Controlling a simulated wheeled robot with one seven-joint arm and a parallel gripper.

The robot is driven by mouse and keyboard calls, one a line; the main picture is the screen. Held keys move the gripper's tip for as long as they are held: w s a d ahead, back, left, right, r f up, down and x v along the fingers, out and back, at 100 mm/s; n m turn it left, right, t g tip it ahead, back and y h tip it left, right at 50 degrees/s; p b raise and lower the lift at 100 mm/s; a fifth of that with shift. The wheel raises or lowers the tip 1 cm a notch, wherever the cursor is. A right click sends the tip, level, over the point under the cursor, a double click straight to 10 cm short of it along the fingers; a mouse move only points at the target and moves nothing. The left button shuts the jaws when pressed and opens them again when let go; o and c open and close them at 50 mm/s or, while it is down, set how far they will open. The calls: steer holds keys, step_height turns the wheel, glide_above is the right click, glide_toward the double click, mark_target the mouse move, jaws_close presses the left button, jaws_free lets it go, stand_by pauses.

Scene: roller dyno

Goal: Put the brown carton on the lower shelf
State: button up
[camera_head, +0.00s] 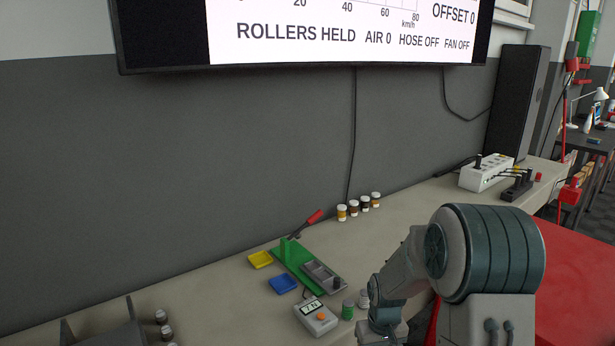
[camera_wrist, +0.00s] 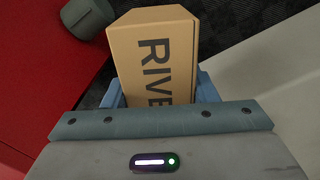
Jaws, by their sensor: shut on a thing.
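The brown carton (camera_wrist: 153,58) shows in the wrist view, with dark letters reading "RIVE" on its face. My gripper (camera_wrist: 155,92) is shut on it, with a blue-grey finger on each side. The carton's lower end is hidden behind the gripper body. Dark patterned floor shows behind it. In the head view my arm is at the lower right, and neither the gripper nor the carton can be seen there. I cannot make out the lower shelf in either view.
A long bench (camera_head: 400,206) runs along the wall. It bears a green fixture (camera_head: 297,262), yellow (camera_head: 260,259) and blue (camera_head: 282,284) trays, a meter (camera_head: 316,318), small jars and a white box (camera_head: 487,173). A red surface (camera_head: 575,290) lies right of my arm.

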steer(key=shift+m, duration=0.8)
steer(key=s+f, duration=0.1)
steer(key=f, duration=0.1)
steer(key=s+a+f, duration=0.1)
steer(key=s+f, duration=0.1)
steer(key=shift+a, duration=0.1)
steer(key=shift+s+a+f, duration=0.1)
steer(key=shift+s+f, duration=0.05)
steer(key=shift+s, duration=0.05)
